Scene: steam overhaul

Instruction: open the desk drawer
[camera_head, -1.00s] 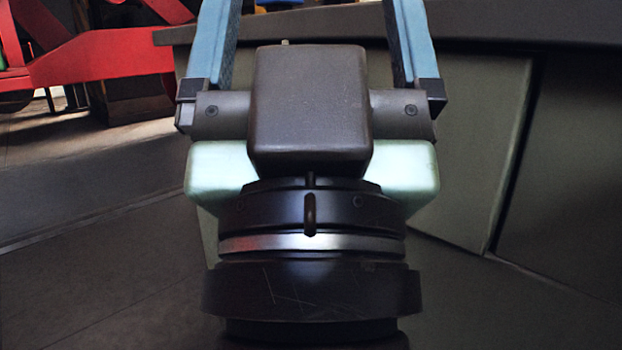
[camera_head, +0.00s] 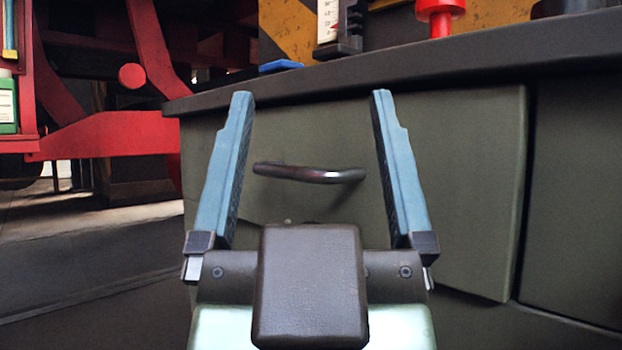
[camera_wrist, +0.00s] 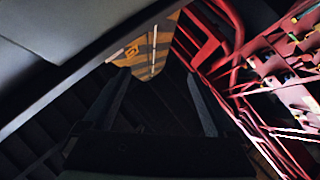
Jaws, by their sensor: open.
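The desk drawer (camera_head: 465,190) is a grey-green front under the dark desk top. Its dark metal bar handle (camera_head: 308,174) lies level across the front and shows between my fingers in the head view. The drawer looks shut. My gripper (camera_head: 313,95) is open, with two long blue fingers pointing up in the picture, one to each side of the handle. Nothing is held between them. I cannot tell how far the fingers are from the drawer front. In the wrist view my gripper (camera_wrist: 158,75) shows as two dark fingers spread apart; I cannot make out the handle there.
The desk top edge (camera_head: 400,80) overhangs the drawer. On the desk stand a red knobbed object (camera_head: 440,15), a white scale-marked tool (camera_head: 328,22) and a small blue item (camera_head: 281,66). Red machine framework (camera_head: 105,135) stands left. Floor at the lower left is clear.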

